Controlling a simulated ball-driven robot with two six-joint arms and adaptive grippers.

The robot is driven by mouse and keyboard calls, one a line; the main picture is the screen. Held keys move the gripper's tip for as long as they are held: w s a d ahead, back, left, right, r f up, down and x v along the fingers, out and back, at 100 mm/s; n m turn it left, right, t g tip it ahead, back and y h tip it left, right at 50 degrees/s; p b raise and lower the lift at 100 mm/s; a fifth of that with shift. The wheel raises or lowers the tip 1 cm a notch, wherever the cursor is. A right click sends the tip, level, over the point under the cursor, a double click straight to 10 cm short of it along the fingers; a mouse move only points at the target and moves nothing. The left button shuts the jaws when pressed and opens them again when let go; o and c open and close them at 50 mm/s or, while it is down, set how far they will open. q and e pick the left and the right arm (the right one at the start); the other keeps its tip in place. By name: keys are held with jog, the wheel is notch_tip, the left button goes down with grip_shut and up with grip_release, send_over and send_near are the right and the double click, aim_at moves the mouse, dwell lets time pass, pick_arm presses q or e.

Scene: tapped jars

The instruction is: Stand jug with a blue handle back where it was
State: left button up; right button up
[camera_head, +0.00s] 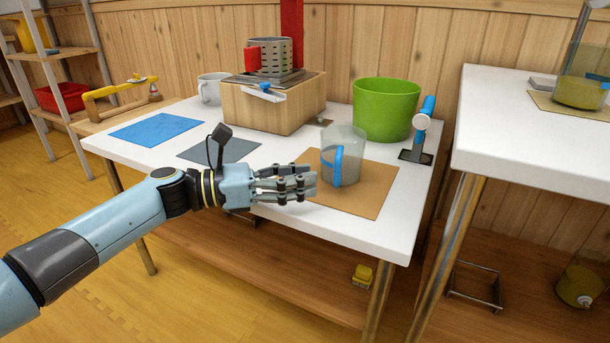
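The clear jug with a blue handle (350,143) stands upright on a brown mat (378,193) near the front right of the white table. Its blue handle (338,166) faces the front of the table. My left gripper (314,183) is just left of the jug, low over the table's front edge and the mat's left side. Its fingers are extended towards the jug, with gaps between them and nothing held. Its fingertips look apart from the handle. My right gripper is out of view.
A green bucket (386,110) stands behind the jug, with a blue-handled tap (423,120) to its right. A wooden block (270,105) carries a perforated metal cup (273,55). Blue (157,129) and grey (220,149) mats lie left. A second white table (530,135) stands right.

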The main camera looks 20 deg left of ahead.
pick_arm(q)
jog(key=shift+v, duration=1)
jog(key=v, duration=1.2)
